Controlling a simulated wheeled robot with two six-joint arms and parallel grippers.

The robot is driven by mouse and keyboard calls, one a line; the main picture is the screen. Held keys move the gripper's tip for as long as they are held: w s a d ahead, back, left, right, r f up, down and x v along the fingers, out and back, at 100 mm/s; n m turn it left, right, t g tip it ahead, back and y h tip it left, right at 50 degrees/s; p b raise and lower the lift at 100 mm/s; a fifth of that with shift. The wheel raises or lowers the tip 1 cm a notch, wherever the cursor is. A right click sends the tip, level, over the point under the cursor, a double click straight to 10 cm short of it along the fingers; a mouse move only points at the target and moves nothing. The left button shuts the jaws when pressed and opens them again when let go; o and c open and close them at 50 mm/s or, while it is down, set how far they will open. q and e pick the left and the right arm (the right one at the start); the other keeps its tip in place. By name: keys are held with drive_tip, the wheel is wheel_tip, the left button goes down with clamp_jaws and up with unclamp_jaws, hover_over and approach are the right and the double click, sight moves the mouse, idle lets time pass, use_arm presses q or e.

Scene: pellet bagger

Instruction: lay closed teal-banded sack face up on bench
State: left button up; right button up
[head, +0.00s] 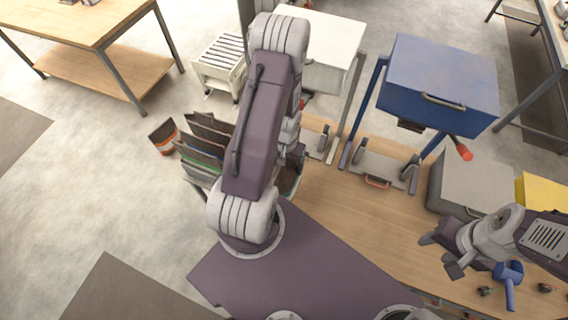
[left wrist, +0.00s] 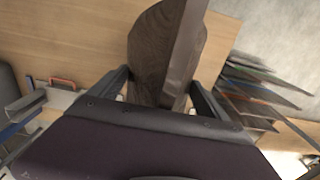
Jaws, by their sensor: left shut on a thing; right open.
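My left gripper (left wrist: 160,100) is shut on a dark brown sack (left wrist: 150,48), with one finger on each side of it in the left wrist view. A flat grey-brown edge runs along one side of the sack. No teal band shows on the visible part, and I cannot tell which way its face points. In the head view my left arm hides most of the gripper; a little brown (head: 290,181) shows beside it. The wooden bench (head: 330,212) lies under and beyond it. My right gripper (head: 446,258) is open and empty over the bench's right part.
A rack of dark sacks (head: 203,150) stands left of my arm, with an orange-banded sack (head: 164,137) at its side. A blue machine (head: 440,80), a grey box (head: 465,175) and a blue tool (head: 509,280) are at the right. The bench's middle is clear.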

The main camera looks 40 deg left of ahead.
use_arm(q)
drive_tip(key=shift+y, duration=0.6)
drive_tip(key=shift+w+d+f+b, duration=0.1)
drive_tip(key=shift+d+f+b, duration=0.2)
drive_tip(key=shift+f+b, duration=1.25)
drive_tip(key=shift+w+d+f+b, duration=0.1)
drive_tip(key=shift+d+f+b, duration=0.3)
drive_tip(key=shift+b, duration=2.2)
drive_tip(key=shift+w+d+f+b, duration=0.1)
drive_tip(key=shift+d+f+b, duration=0.15)
drive_tip(key=shift+f+b, duration=1.3)
drive_tip(key=w+d+f+g+y+b, duration=0.1)
drive_tip(key=w+d+f+y+b, duration=0.1)
drive_tip(key=d+b, duration=0.4)
drive_tip(key=w+d+f+g+y+b, duration=0.1)
drive_tip(key=d+f+y+b, duration=0.3)
drive_tip(key=d+y+b, duration=0.1)
drive_tip(key=w+d+f+g+y+b, duration=0.1)
drive_tip(key=w+d+f+y+b, duration=0.1)
drive_tip(key=d+b, duration=0.5)
drive_tip(key=shift+w+d+f+y+b, duration=0.4)
drive_tip(key=shift+d+f+y, duration=0.2)
drive_tip(key=shift+d+y, duration=0.45)
drive_tip(key=o, duration=1.9)
